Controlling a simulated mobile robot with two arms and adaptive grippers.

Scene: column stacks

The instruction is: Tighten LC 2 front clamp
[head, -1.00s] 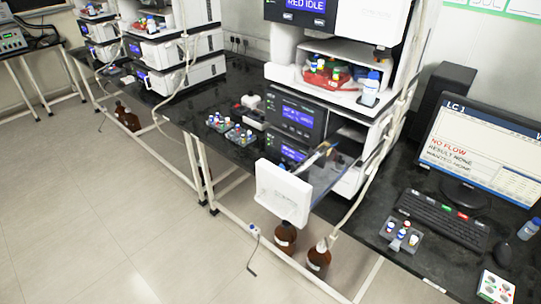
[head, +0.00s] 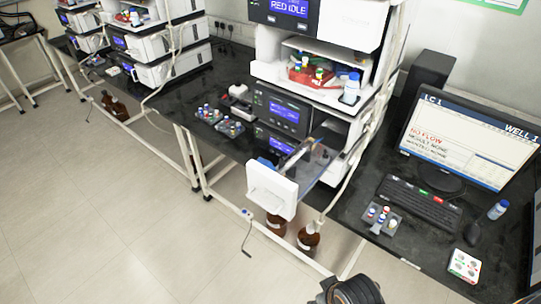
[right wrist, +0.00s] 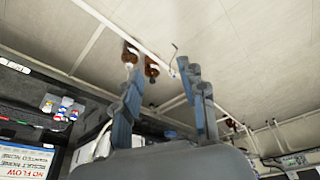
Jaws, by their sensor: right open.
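The nearest instrument stack (head: 283,112) has a lit display reading RED IDLE. From its lower part a clear panel with a white front plate (head: 272,188) sticks out over the bench edge, with a thin column-like piece (head: 298,152) above it. A second stack (head: 160,65) stands farther left. No stack label is readable, and I cannot make out the LC 2 front clamp. In the right wrist view my right gripper (right wrist: 157,72) is open and empty, its two fingers apart, with floor and brown bottles beyond. My left gripper is not in view.
Brown bottles (head: 308,236) stand below the bench by its white frame. A monitor reading LC 1 (head: 470,140), a keyboard (head: 420,202) and a small vial tray (head: 380,218) are on the right bench. The floor (head: 110,225) at left is clear.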

